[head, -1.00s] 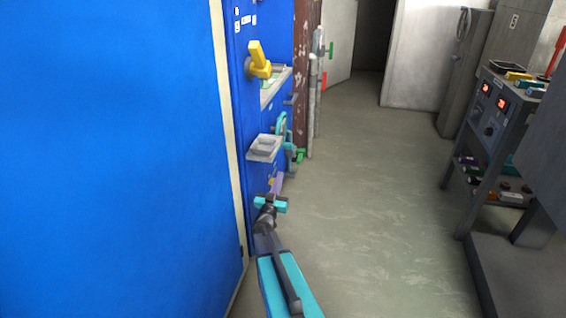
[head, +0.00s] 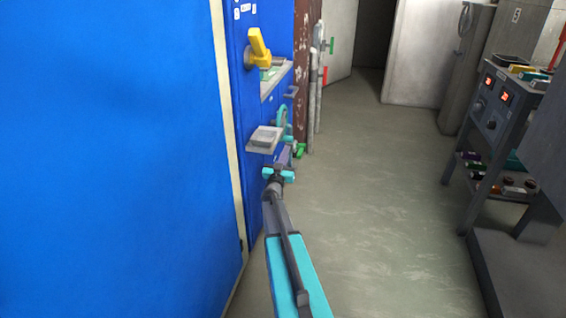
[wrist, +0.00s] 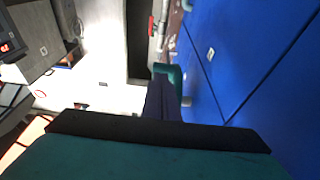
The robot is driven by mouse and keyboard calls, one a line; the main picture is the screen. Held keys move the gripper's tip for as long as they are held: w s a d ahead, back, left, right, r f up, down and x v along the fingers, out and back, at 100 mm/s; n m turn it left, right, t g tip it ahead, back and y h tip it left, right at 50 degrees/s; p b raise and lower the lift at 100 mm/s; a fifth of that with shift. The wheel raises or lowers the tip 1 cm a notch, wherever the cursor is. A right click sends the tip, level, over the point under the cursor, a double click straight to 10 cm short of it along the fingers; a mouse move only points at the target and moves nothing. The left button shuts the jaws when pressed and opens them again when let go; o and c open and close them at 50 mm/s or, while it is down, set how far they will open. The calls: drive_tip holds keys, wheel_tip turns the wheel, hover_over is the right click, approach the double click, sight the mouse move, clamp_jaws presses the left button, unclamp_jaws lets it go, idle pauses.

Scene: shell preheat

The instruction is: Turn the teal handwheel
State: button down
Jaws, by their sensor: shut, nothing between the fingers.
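The teal handwheel (head: 282,113) is on the blue panel wall at left, seen nearly edge-on in the head view. Its lower part is partly hidden by the grey tray and my gripper. My gripper (head: 285,153) is shut and empty, with its dark fingers pointing forward just below and in front of the wheel. In the wrist view a teal rounded shape, seemingly the handwheel (wrist: 174,73), shows just beyond my dark fingertips (wrist: 160,92), beside the blue wall. The fingers cover part of it, and I cannot tell whether they touch it.
A grey tray (head: 264,139) juts from the panel close to my gripper. A yellow lever (head: 259,48) sits higher up. Pipes with green and red handles (head: 325,75) stand beyond. A grey instrument cart (head: 497,120) stands at right. The floor between is clear.

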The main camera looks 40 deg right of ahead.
drive_tip(key=shift+b+x, duration=0.4)
drive_tip(key=shift+x, duration=0.9)
drive_tip(key=shift+w+f, duration=0.15)
drive_tip(key=shift+w, duration=0.05)
drive_tip(key=shift+d+h+b, duration=0.2)
drive_tip(key=shift+h+b, duration=0.1)
